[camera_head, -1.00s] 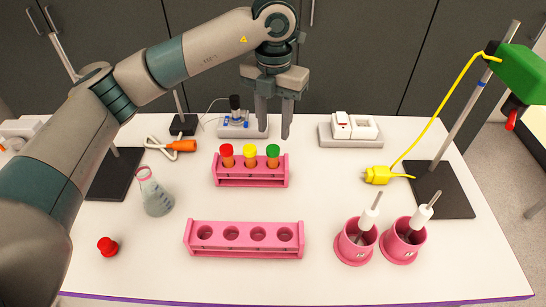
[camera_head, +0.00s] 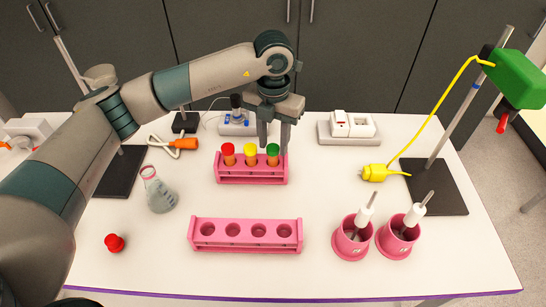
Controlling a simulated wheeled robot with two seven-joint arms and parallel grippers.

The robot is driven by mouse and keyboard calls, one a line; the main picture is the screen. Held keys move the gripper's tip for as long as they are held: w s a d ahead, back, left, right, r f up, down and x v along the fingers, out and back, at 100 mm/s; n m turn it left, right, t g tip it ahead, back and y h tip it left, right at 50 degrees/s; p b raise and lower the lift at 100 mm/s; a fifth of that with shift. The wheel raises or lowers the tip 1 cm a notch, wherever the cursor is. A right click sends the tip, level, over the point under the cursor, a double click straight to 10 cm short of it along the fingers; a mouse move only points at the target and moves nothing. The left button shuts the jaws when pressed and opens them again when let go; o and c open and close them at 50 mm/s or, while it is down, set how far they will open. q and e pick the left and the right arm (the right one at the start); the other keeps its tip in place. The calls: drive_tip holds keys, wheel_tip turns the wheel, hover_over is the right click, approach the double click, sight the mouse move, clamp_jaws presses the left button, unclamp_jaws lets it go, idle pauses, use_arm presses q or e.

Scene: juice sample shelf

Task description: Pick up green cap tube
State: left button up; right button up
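The green cap tube (camera_head: 273,154) stands upright at the right end of the rear pink rack (camera_head: 235,181), with orange contents below its cap. A yellow cap tube (camera_head: 250,154) and a red cap tube (camera_head: 228,154) stand to its left in the same rack. My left gripper (camera_head: 273,146) points down at the green cap tube, with its fingers spread apart, one on each side near the cap. Whether the fingers touch the tube cannot be told. My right gripper is not in view.
An empty pink rack (camera_head: 245,247) stands in front. A flask (camera_head: 158,192) and a red cap (camera_head: 114,243) are at left. Two pink cups (camera_head: 352,240) with white-handled tools stand at right. Behind them are a yellow plug (camera_head: 374,173) and a stand with a green device (camera_head: 518,76).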

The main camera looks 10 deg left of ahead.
sight(273, 147)
use_arm(q)
wheel_tip(273, 147, down, 3)
drive_tip(key=shift+r+p, duration=0.2)
drive_tip(key=shift+p, duration=0.5)
drive_tip(key=shift+w+f, duration=0.1)
drive_tip(key=shift+f, duration=0.25)
drive_tip(key=shift+c, duration=0.6)
drive_tip(key=c, duration=0.7)
